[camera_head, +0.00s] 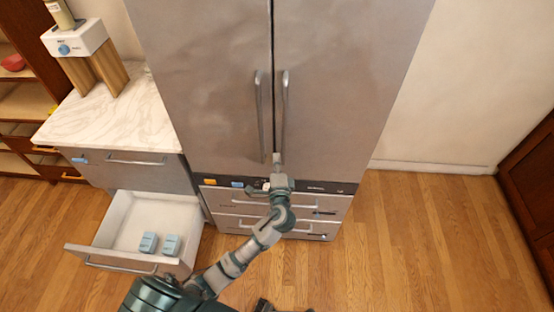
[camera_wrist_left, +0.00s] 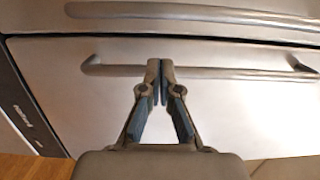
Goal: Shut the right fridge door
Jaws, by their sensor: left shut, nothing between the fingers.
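The right fridge door (camera_head: 340,85) is a grey metal panel, almost in line with the left fridge door (camera_head: 205,85). A dark narrow seam runs between them; I cannot tell whether the right door is fully flush. The right door's handle (camera_head: 284,105) is a long upright bar next to the seam. My left gripper (camera_head: 277,160) is at this handle's lower end. In the left wrist view, my left gripper (camera_wrist_left: 160,68) is shut and empty, its tips overlapping the bar handle (camera_wrist_left: 225,73); contact is unclear. My right gripper is out of view.
Closed drawers (camera_head: 270,210) sit below the doors. An open white drawer (camera_head: 120,225) with blue blocks (camera_head: 160,243) juts out at left under a marble counter (camera_head: 110,115). The floor (camera_head: 430,240) at right is clear up to a brown cabinet (camera_head: 535,190).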

